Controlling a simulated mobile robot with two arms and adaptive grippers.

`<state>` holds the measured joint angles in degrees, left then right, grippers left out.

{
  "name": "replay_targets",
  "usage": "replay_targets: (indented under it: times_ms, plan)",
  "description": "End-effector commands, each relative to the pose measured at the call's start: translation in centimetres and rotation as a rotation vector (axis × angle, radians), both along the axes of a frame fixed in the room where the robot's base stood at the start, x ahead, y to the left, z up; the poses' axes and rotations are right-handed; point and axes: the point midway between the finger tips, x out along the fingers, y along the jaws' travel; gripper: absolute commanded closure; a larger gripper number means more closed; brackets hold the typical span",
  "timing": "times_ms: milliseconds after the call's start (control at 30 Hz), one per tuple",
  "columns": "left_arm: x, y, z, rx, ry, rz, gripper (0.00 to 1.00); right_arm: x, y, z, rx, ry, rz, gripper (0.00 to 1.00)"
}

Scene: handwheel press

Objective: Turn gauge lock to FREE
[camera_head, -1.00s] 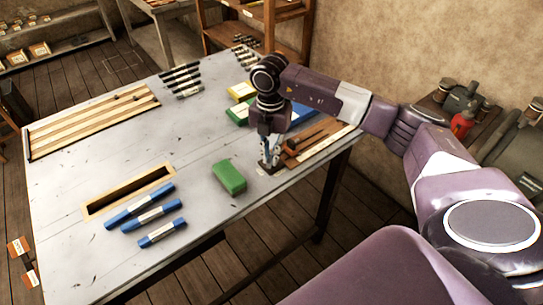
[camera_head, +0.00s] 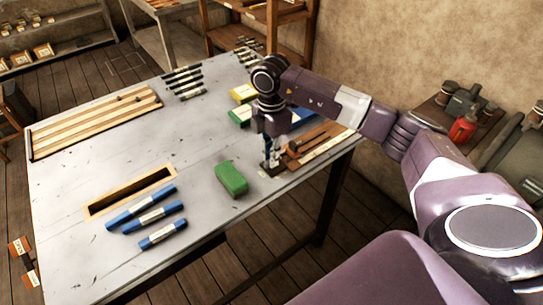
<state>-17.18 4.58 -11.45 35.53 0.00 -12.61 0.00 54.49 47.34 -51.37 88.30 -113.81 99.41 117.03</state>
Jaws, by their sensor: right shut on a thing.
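My right gripper (camera_head: 271,164) points straight down at the right edge of the table. It is shut on a small dark part at the tabletop, which I take to be the gauge lock; the fingers hide most of it, and no FREE marking can be read. A brown wooden board with a slot and a pale strip (camera_head: 318,146) lies just right of the fingers. My left gripper is not in view.
A green block (camera_head: 231,179) lies close left of the gripper. Several blue-and-white bars (camera_head: 148,215) lie beside a wood-framed slot (camera_head: 131,191) in the grey table (camera_head: 110,165). Yellow and blue pieces (camera_head: 242,94) lie behind the gripper. The table's middle is clear.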

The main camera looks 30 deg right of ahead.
Motion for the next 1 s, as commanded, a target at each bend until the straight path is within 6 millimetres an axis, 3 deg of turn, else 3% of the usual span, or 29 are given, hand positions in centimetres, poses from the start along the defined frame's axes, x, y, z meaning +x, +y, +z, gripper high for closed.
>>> replay_targets:
  times_ms: [367,400,567,867,1000]
  plan:
    - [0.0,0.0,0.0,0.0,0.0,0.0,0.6,0.2,-0.1,0.2,-0.001,-0.005,-0.009,1.0]
    - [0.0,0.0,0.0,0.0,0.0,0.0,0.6,0.2,-0.1,0.2,-0.001,-0.006,-0.009,0.89]
    - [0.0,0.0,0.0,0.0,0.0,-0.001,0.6,0.1,-0.1,0.1,0.0,-0.004,-0.008,0.72]
    - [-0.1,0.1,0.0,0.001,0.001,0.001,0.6,0.1,0.0,0.2,0.0,-0.002,-0.006,0.72]
    - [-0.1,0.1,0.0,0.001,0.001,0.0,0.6,0.2,0.0,1.7,0.0,-0.006,-0.005,0.72]
